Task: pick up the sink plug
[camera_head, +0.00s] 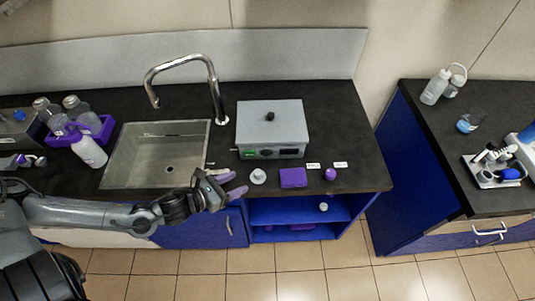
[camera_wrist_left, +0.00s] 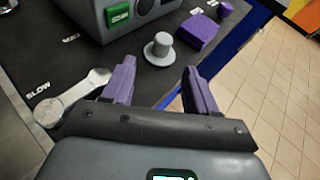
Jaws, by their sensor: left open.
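The sink plug (camera_head: 258,176) is a small pale grey disc with a raised knob. It stands upright on the dark counter, right of the sink (camera_head: 155,185) and in front of a grey box device. It also shows in the left wrist view (camera_wrist_left: 158,50), just beyond the fingertips and between their lines. My left gripper (camera_head: 236,183) is open with purple fingers, just left of the plug and apart from it. In the left wrist view the space between the fingers (camera_wrist_left: 159,68) is empty. My right gripper is not in view.
A grey box device (camera_head: 270,125) stands behind the plug. A purple block (camera_head: 293,177) and a small purple knob (camera_head: 331,174) lie to its right. A metal lever (camera_wrist_left: 72,98) lies left of the fingers. The counter's front edge is close; an open blue shelf (camera_head: 300,210) is below.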

